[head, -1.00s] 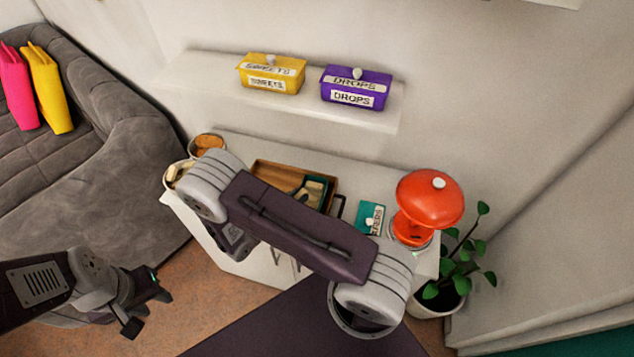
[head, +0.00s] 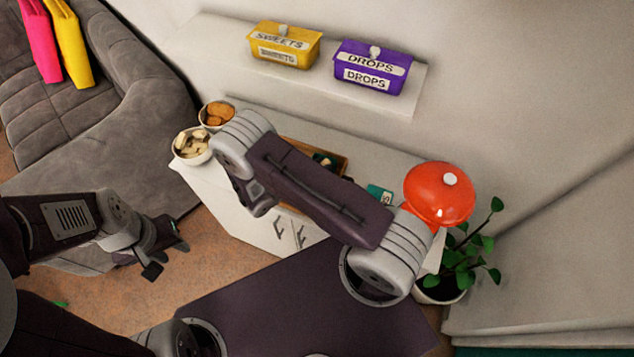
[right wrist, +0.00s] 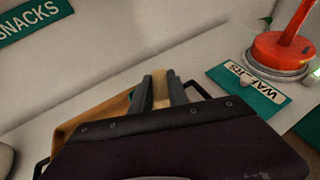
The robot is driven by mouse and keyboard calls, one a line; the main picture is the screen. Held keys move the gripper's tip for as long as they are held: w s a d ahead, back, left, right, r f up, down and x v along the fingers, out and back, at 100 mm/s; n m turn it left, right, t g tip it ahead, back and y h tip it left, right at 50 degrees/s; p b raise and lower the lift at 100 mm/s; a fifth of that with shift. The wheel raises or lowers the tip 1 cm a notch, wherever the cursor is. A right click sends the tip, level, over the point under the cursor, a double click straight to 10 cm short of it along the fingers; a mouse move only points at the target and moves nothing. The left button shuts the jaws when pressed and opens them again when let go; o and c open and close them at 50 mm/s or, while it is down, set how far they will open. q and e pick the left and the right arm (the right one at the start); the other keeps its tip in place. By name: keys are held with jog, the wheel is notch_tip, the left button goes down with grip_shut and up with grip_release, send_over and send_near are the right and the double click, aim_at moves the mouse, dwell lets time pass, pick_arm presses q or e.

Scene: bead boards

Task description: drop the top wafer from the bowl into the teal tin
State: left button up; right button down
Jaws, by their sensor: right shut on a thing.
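My right gripper (right wrist: 163,92) is shut on a pale tan wafer (right wrist: 162,88) in the right wrist view, above the wooden tray. In the head view its fingers are hidden behind my right arm. The teal tin (head: 325,159) sits in the tray, mostly hidden by that arm; a sliver of teal shows left of the fingers in the right wrist view (right wrist: 124,104). The white bowl (head: 178,151) of pale wafers stands at the counter's left end. My left gripper (head: 167,259) is open and empty, over the floor at left.
The wooden tray (head: 340,168) lies mid-counter. A teal lid labelled for wafers (right wrist: 250,84) lies right of it, beside a red lamp (head: 438,194). A bowl of round biscuits (head: 230,104) stands behind the wafer bowl. Yellow (head: 284,44) and purple (head: 371,67) boxes stand on the shelf.

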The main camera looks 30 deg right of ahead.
jog(key=shift+s+a, duration=0.1)
jog(key=shift+a, duration=0.3)
jog(key=c, duration=1.3)
grip_release()
jog(key=shift+o, duration=0.6)
jog(key=shift+d, duration=0.15)
pick_arm(q)
jog(key=shift+a+f, duration=0.1)
jog(key=shift+a, duration=0.1)
pick_arm(e)
jog(key=shift+d+f, duration=0.1)
pick_arm(q)
notch_tip(320, 180, down, 2)
jog(key=shift+s+a+f+b, duration=0.1)
jog(key=shift+b, duration=0.9)
pick_arm(e)
jog(key=v, duration=0.9)
